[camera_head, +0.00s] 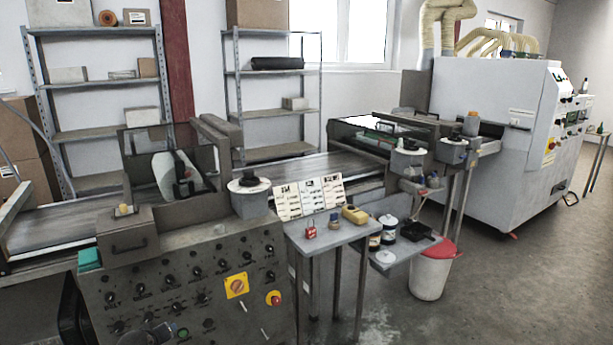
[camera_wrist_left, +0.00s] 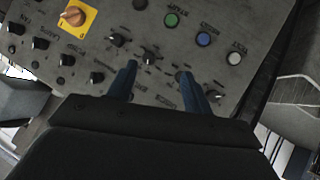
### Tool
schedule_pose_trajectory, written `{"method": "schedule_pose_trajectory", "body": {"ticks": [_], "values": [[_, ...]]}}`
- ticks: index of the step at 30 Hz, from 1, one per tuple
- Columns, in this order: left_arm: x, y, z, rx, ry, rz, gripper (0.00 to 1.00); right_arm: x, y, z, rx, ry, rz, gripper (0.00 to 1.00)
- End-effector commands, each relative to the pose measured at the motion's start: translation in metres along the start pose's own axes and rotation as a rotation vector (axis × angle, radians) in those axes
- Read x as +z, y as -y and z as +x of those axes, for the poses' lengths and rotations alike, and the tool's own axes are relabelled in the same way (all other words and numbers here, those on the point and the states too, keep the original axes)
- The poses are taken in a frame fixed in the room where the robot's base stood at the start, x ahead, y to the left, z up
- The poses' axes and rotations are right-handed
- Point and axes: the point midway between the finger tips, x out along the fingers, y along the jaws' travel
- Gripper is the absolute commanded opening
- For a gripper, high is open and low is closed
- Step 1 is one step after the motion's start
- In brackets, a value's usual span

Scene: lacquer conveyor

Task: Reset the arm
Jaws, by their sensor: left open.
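My left gripper (camera_wrist_left: 157,72) is open in the left wrist view. Its two dark blue fingers stand apart with nothing held between them. They point at the grey control panel (camera_wrist_left: 190,60), with black knobs showing around and beyond the fingertips. I cannot tell whether the fingers touch the panel. In the head view, a dark part at the bottom edge in front of the panel (camera_head: 215,262) appears to be my left gripper (camera_head: 150,334), small and partly cut off. My right gripper is in neither view.
The panel has a yellow-plated rotary switch (camera_head: 236,286) and a red button (camera_head: 274,298). A small table (camera_head: 330,238) with bottles stands to its right, then a white bin with a red rim (camera_head: 432,275). A conveyor (camera_head: 300,168) runs behind. Open floor lies at right.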

Motion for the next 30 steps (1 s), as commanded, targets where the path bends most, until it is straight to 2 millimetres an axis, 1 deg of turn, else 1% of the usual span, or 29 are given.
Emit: {"method": "schedule_pose_trajectory", "body": {"ticks": [1,2,3,5,8,9,11,13,18,22,26,27,29,30], "values": [[0.0,-0.015,-0.014,0.009,0.022,0.043,0.51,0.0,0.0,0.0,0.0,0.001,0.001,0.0],[0.002,-0.022,-0.022,0.013,0.04,0.069,0.51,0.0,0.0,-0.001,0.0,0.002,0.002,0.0],[0.008,-0.033,-0.035,0.018,0.066,0.108,0.51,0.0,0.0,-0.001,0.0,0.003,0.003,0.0],[0.019,-0.047,-0.053,0.024,0.105,0.167,0.51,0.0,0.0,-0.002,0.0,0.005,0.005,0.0],[0.047,-0.067,-0.085,0.033,0.174,0.263,0.51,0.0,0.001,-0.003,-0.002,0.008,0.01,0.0],[0.06,-0.074,-0.099,0.036,0.202,0.303,0.51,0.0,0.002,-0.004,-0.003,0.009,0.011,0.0],[0.083,-0.082,-0.119,0.042,0.243,0.357,0.51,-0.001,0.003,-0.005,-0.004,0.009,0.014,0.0],[0.11,-0.09,-0.142,0.051,0.289,0.415,0.51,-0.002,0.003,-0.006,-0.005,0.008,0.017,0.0],[0.177,-0.101,-0.195,0.078,0.385,0.527,0.51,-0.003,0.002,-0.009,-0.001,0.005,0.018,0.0],[0.224,-0.104,-0.231,0.107,0.437,0.59,0.51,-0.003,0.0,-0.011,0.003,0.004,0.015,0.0],[0.27,-0.102,-0.263,0.137,0.493,0.638,0.51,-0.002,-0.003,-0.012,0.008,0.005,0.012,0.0],[0.284,-0.1,-0.272,0.145,0.513,0.65,0.51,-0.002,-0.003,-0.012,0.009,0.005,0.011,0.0],[0.307,-0.095,-0.285,0.155,0.549,0.665,0.51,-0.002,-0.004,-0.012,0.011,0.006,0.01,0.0],[0.322,-0.091,-0.293,0.16,0.575,0.675,0.51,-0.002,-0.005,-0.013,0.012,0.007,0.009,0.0]]}}
